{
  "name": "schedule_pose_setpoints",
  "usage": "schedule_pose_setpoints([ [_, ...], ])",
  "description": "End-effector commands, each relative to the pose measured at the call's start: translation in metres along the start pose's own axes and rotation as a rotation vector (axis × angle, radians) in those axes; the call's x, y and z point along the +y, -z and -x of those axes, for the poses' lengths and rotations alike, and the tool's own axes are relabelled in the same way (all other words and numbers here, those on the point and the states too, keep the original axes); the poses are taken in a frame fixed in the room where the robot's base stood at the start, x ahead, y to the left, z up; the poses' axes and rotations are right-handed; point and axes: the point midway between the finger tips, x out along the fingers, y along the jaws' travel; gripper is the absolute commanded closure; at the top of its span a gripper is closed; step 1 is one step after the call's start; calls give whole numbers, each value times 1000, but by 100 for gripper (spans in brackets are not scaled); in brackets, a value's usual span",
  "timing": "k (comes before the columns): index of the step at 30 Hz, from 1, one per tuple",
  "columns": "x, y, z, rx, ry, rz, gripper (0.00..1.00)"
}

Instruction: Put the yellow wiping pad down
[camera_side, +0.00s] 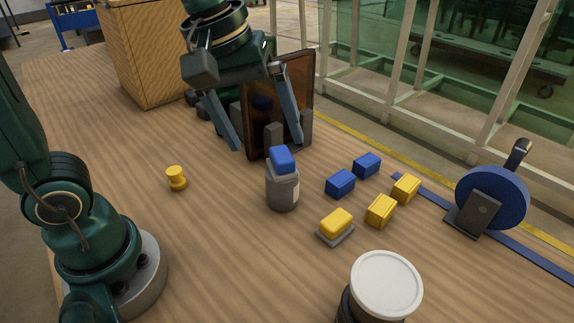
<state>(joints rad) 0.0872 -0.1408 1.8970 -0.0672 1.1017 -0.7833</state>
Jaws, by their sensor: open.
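A yellow pad (337,220) rests on a small grey base (334,237) on the wooden table, right of the grey bottle. My gripper (268,143) is above and to the left of it, fingers spread wide and pointing down, with nothing seen held between them. A dark brownish upright panel (292,90) stands in grey holders (274,137) just behind the fingers. The fingers partly cover the panel; whether they touch it I cannot tell.
A grey bottle with a blue top (283,187) stands in front of my gripper. Blue blocks (340,183) and yellow blocks (380,210) lie to the right. A blue disc (492,198), white-lidded jar (386,285), yellow spool (176,178) and wooden box (145,55) surround them.

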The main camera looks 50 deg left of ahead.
Motion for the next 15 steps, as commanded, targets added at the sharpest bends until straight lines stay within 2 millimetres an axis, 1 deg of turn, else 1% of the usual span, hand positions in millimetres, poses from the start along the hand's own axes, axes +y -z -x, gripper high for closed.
schedule_pose_setpoints([
  [1, -12, -5, 5, 32, -14, -83, 0],
  [3, -28, -13, 8, 74, -23, -217, 0],
  [9, -66, -32, 4, 180, -18, -545, 0],
  [12, -77, -38, 0, 213, -9, -651, 0],
  [15, -82, -42, -3, 231, -1, -713, 0],
])
